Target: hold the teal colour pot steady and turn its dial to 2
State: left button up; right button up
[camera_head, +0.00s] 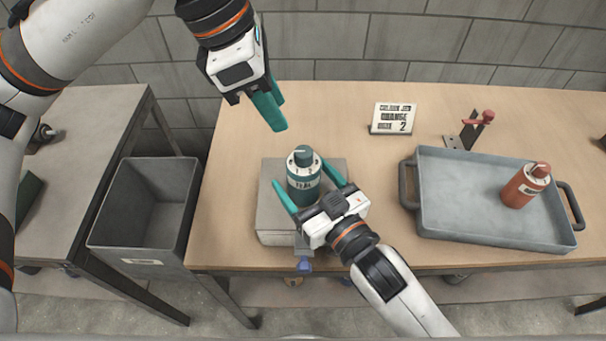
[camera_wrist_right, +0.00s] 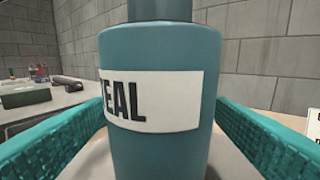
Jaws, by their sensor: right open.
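The teal pot (camera_head: 303,186) stands upright on a grey block (camera_head: 272,222), with a white dial ring and a dark teal cap (camera_head: 304,156) on top. In the right wrist view the pot (camera_wrist_right: 165,70) fills the middle, its label partly showing "TEAL". My right gripper (camera_head: 300,172) is open around the pot, one finger on each side, with visible gaps between fingers and pot. My left gripper (camera_head: 273,112) hangs above and left of the pot, apart from it, pointing down; its fingers overlap in the view, so their gap is unclear.
A grey tray (camera_head: 455,205) at right holds an orange pot (camera_head: 525,186). A red-handled clamp-like fixture (camera_head: 480,121) stands behind the tray. A grey bin (camera_head: 117,212) stands left of the table.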

aim_at(304, 151)
jog(key=shift+w+a, duration=0.25)
jog(key=shift+w, duration=0.15)
pick_arm(q)
jog(key=shift+o, duration=0.2)
pick_arm(e)
jog(key=c, duration=1.1)
pick_arm(q)
jog(key=shift+o, duration=1.1)
pick_arm(e)
jog(key=shift+c, duration=0.2)
pick_arm(q)
jog(key=d+r+m+y, duration=0.2)
jog(key=d+m+y, duration=0.2)
jog(key=m, duration=1.3)
jog(key=shift+g, duration=0.3)
jog(key=f, duration=1.1)
jog(key=shift+w+f, duration=0.25)
